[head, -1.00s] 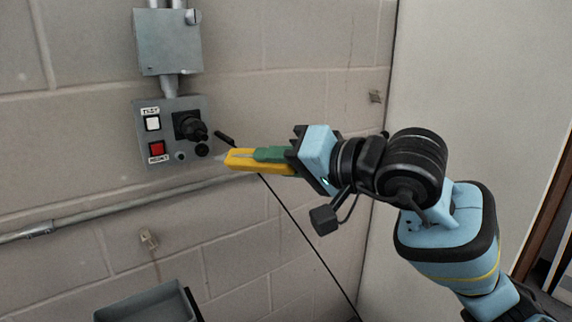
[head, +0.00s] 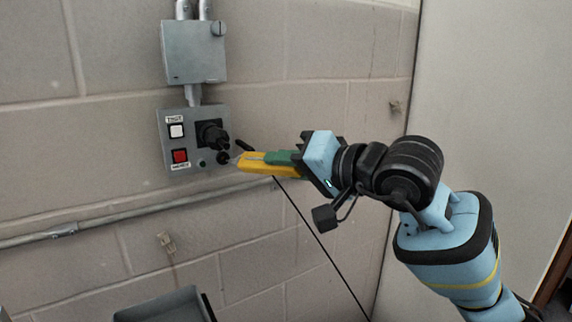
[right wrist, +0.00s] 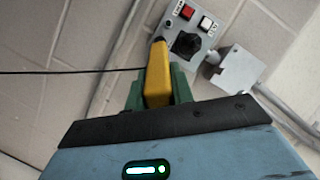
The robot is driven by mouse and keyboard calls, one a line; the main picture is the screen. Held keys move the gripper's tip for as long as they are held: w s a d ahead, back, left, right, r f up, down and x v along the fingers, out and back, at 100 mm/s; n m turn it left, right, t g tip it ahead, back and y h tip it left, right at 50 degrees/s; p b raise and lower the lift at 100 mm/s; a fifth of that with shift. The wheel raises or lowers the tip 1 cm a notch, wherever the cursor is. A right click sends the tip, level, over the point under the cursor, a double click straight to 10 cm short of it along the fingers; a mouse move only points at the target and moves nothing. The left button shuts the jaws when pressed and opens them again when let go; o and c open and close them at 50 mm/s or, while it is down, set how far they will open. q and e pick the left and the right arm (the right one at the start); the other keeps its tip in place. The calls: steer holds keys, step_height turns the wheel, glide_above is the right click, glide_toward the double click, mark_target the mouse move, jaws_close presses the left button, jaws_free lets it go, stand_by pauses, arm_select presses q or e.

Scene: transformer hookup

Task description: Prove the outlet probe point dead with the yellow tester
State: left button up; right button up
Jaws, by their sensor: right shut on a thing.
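The yellow tester (head: 256,167) is held in the green fingers of my right gripper (head: 280,160), with its narrow end pointing left at the wall panel. My left gripper is out of view.
The panel has a white button (head: 177,131) and a red button (head: 180,156). A grey box (head: 194,52) is above it, and a conduit (head: 110,219) runs below. A thin black cable (head: 318,240) hangs down by the tester. A grey tray (head: 160,308) is at the bottom.

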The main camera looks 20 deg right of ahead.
steer(key=shift+w+r, duration=0.1)
steer(key=shift+w, duration=0.45)
stand_by(1.6)
steer(key=s+d, duration=0.1)
steer(key=s, duration=0.5)
steer(key=shift+s, duration=0.4)
stand_by(0.3)
